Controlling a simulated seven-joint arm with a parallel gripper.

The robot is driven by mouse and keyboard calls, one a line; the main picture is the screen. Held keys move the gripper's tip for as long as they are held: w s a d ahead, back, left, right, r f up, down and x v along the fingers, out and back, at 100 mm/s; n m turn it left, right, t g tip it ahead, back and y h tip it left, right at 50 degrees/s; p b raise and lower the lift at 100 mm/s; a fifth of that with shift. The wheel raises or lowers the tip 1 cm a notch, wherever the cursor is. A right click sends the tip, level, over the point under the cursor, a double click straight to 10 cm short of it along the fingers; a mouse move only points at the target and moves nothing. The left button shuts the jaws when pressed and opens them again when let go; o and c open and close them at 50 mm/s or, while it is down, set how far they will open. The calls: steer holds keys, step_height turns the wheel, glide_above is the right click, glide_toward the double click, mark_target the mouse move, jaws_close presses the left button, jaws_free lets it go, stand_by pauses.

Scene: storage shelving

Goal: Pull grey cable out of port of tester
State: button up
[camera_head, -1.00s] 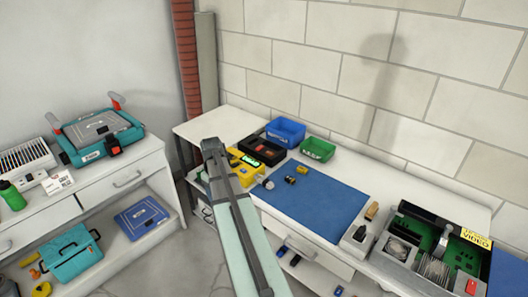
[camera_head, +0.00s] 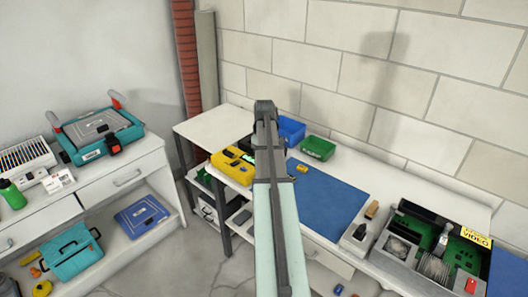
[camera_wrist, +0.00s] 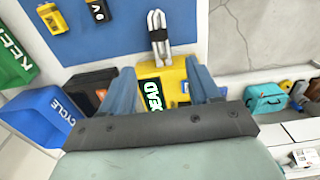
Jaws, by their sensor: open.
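The yellow tester (camera_head: 232,167) sits at the left front of the bench, partly hidden by my arm in the head view. In the wrist view the tester (camera_wrist: 172,75) lies beyond and between my fingers, with a lit green display (camera_wrist: 152,97). The grey cable (camera_wrist: 154,24) shows as a pale, doubled length at the tester's upper edge, by a dark connector; the port itself is not clear. My gripper (camera_wrist: 160,67) is open and empty, its fingers on either side of the tester in the picture. My arm hides the cable and gripper in the head view.
The blue bin (camera_head: 291,130) and green bin (camera_head: 318,147) stand at the bench's back. The blue mat (camera_head: 320,202) lies to the right, with a small yellow block (camera_head: 302,169) near its edge. A black-and-orange box (camera_wrist: 90,88) is close left of my fingers.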

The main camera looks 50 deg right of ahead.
step_height(320, 180, down, 11)
steer(key=shift+r, duration=0.15)
stand_by(0.4)
steer(key=c, duration=1.1)
steer(key=shift+c, duration=0.2)
steer(key=shift+s, duration=0.15)
steer(key=shift+s, duration=0.35)
steer(key=shift+s, duration=2.25)
steer(key=shift+s+a+f, duration=0.1)
steer(key=shift+s+f, duration=0.05)
steer(key=shift+f, duration=0.65)
